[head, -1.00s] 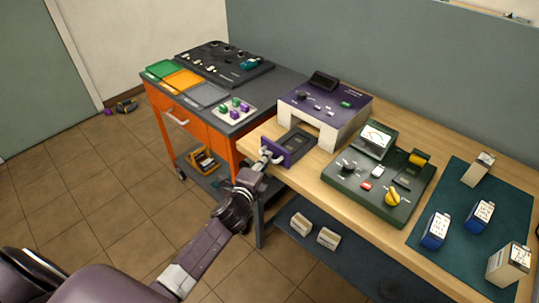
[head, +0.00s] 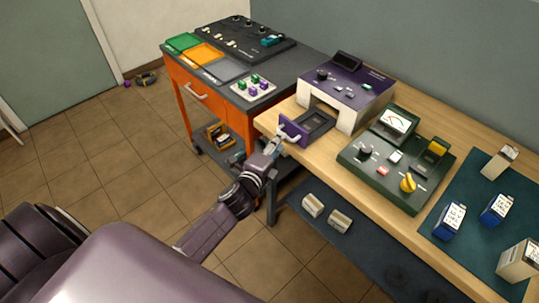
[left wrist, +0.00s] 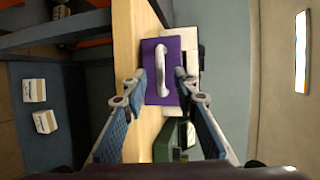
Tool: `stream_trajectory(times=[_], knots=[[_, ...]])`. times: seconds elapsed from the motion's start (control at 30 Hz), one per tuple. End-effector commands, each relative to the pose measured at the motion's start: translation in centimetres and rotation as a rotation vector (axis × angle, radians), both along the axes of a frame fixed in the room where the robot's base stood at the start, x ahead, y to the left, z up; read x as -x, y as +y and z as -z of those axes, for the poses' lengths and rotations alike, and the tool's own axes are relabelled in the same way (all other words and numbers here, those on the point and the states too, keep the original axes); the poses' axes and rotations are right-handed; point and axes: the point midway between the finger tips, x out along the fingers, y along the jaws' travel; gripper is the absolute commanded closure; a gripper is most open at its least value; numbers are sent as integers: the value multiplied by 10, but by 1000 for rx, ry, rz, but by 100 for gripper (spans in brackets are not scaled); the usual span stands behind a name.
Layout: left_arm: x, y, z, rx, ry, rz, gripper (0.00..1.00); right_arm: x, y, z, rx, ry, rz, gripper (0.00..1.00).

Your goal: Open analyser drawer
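The analyser (head: 352,88) has a purple top and a cream body and stands on the wooden bench. Its drawer (head: 317,122) is out, with the dark tray showing behind the purple front (head: 290,128). The drawer's pale handle also shows in the left wrist view (left wrist: 161,72), on the purple front. My left gripper (head: 277,145) is just in front of the drawer. In the left wrist view my left gripper (left wrist: 160,82) is open, its fingers spread to either side of the handle, not touching it. My right gripper is not in view.
A green tester (head: 395,160) with a yellow knob stands right of the analyser. Blue and cream batteries stand on a dark mat (head: 470,217). An orange cart (head: 195,100) with trays is at left. Two pale blocks (head: 326,212) lie on the lower shelf.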

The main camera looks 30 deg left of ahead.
Motion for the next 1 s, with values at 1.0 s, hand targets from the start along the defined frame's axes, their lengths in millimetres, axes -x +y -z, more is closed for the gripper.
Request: stream_trajectory(times=[1.0], knots=[[81, -4, -16, 0, 1, 0, 73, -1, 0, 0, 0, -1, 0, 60]])
